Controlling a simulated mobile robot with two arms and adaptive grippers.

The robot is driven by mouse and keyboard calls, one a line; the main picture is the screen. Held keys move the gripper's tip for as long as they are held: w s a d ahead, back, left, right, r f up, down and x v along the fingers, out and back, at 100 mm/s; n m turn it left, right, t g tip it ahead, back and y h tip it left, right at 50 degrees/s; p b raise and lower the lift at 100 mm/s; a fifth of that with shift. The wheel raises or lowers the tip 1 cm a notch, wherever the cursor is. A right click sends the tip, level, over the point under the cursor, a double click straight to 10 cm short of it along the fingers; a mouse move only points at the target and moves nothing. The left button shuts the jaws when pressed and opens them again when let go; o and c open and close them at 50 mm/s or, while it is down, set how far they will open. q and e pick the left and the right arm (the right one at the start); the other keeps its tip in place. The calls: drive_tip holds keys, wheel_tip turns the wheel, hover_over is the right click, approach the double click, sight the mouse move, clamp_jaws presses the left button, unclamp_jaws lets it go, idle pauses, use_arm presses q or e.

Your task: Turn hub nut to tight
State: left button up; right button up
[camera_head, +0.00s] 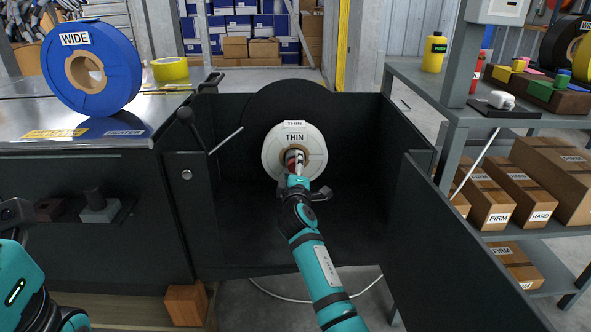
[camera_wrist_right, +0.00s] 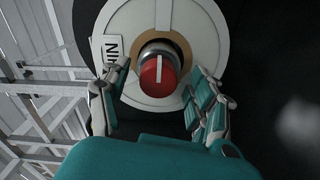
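The hub nut (camera_wrist_right: 158,76) is a red cap with a white line on its face, standing almost upright in the right wrist view. It sits at the centre of a white spool marked THIN (camera_head: 311,140), inside the dark open cabinet. In the head view the nut (camera_head: 291,159) is partly covered by my right gripper (camera_head: 295,176). In the wrist view the fingers of the right gripper (camera_wrist_right: 157,82) are spread to either side of the nut, with gaps; I see no contact. My left arm shows at the lower left edge of the head view; its fingers are not visible.
A blue spool marked WIDE (camera_head: 122,65) and a yellow tape roll (camera_head: 170,68) stand on the left counter (camera_head: 30,100). The cabinet's dark door (camera_head: 450,255) stands open at the right. A shelf (camera_head: 420,80) with labelled boxes (camera_head: 487,195) is beyond it.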

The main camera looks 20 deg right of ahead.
drive_tip(key=v, duration=1.2)
drive_tip(key=shift+r, duration=0.1)
